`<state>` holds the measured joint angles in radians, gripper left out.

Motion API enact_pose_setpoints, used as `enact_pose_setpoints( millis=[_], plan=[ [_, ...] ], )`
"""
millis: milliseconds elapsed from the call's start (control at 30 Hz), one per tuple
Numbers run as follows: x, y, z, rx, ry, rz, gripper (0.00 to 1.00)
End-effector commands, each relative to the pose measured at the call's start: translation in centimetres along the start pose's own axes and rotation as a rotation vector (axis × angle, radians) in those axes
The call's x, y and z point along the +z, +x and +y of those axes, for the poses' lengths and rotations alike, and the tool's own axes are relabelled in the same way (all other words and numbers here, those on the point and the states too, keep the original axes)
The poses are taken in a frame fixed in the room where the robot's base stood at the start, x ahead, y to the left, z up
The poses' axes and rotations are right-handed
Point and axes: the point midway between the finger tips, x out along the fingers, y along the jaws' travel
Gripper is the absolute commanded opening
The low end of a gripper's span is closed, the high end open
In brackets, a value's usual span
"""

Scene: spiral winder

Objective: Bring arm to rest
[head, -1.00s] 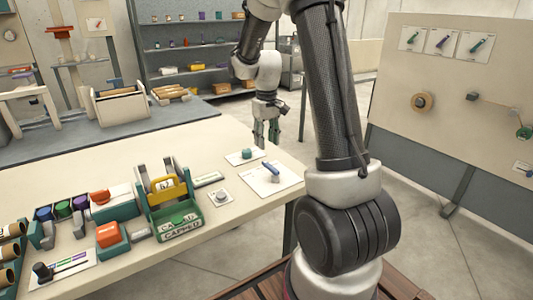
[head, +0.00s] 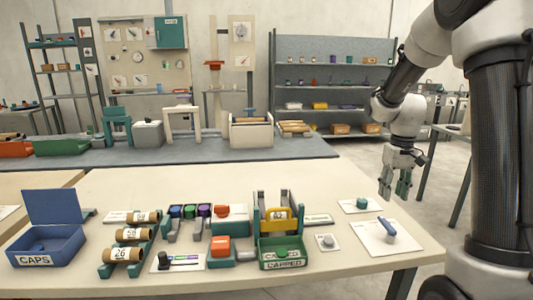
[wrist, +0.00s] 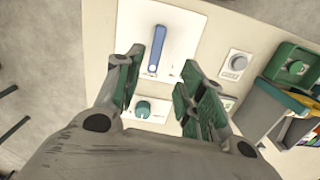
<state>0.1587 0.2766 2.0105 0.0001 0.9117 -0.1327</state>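My gripper (head: 394,187) hangs above the right end of the cream table (head: 130,188), pointing down. In the wrist view my gripper (wrist: 165,85) has its two green-padded fingers apart with nothing between them. Below it are a white plate with a blue lever (wrist: 158,48) and a small teal knob (wrist: 143,109). In the head view the blue lever (head: 387,229) and the teal knob (head: 361,203) sit near the table's right edge. The arm is bent, with its forearm reaching over the table.
A grey round button (head: 327,242) lies right of the tray. Shelves (head: 330,85) stand behind.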

Motion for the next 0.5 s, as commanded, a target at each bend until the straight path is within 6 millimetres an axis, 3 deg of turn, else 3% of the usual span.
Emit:
enact_pose_setpoints(
  millis=[100, 500],
  plan=[
    [4.7, -1.2, -0.9, -0.002, 0.037, -0.018, 0.39],
    [19.1, -7.6, -4.8, 0.008, 0.046, 0.172, 0.39]
  ],
)
